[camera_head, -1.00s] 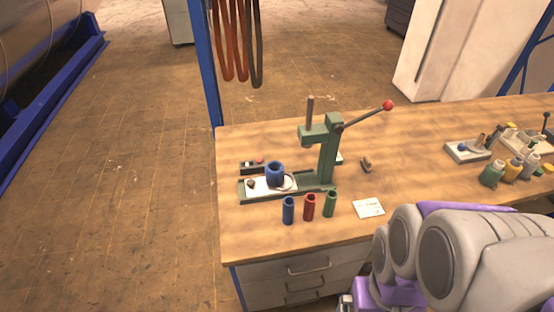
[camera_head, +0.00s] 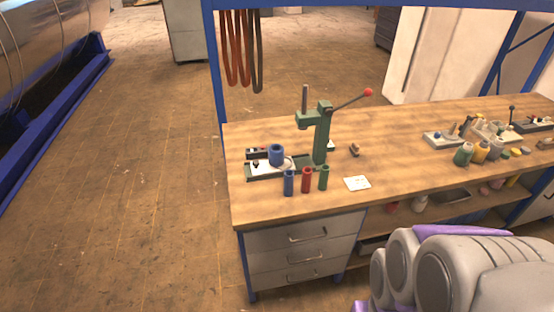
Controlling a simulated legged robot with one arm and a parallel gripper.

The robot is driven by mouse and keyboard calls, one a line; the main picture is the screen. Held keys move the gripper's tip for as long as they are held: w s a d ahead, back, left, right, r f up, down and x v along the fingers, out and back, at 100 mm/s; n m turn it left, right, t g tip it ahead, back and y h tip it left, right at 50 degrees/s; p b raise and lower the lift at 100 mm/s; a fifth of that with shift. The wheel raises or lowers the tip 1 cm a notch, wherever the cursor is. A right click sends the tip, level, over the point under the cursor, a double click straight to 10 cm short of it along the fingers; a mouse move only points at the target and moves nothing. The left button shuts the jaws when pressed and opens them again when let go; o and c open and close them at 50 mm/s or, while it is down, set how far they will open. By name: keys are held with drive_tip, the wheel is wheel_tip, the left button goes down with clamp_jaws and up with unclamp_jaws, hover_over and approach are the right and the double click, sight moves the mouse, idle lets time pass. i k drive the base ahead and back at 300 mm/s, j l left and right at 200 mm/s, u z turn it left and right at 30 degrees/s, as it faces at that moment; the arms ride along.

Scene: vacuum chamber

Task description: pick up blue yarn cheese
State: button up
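A thick blue ring-shaped cylinder with a dark hole, which looks like the blue yarn cheese (camera_head: 276,155), stands upright on the white plate of a green hand press (camera_head: 319,140) on the wooden workbench (camera_head: 395,150). A slim blue tube (camera_head: 289,183) stands in front of the press, next to a red tube (camera_head: 306,180) and a green tube (camera_head: 323,178). My grey and purple arm fills the lower right, apart from the bench objects. My gripper's fingers are out of the picture.
A white card (camera_head: 357,183) and a small brown piece (camera_head: 354,149) lie right of the press. Several bottles and a tray stand at the bench's right. The press lever reaches up right. A blue post (camera_head: 215,80) rises at the bench's left corner.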

sight(276, 158)
drive_tip(key=k+z, duration=0.15)
drive_tip(key=z, duration=0.25)
drive_tip(key=k+z, duration=0.15)
drive_tip(key=z, duration=0.25)
drive_tip(key=k+l+z, duration=0.1)
drive_tip(key=z, duration=0.25)
drive_tip(key=i+j, duration=0.1)
drive_tip(key=j, duration=0.8)
drive_tip(key=i+j+z, duration=0.1)
drive_tip(key=j, duration=0.8)
drive_tip(key=i+j, duration=0.15)
drive_tip(key=j, duration=0.75)
drive_tip(key=i+j, duration=0.1)
drive_tip(key=j, duration=0.85)
drive_tip(key=z, duration=0.05)
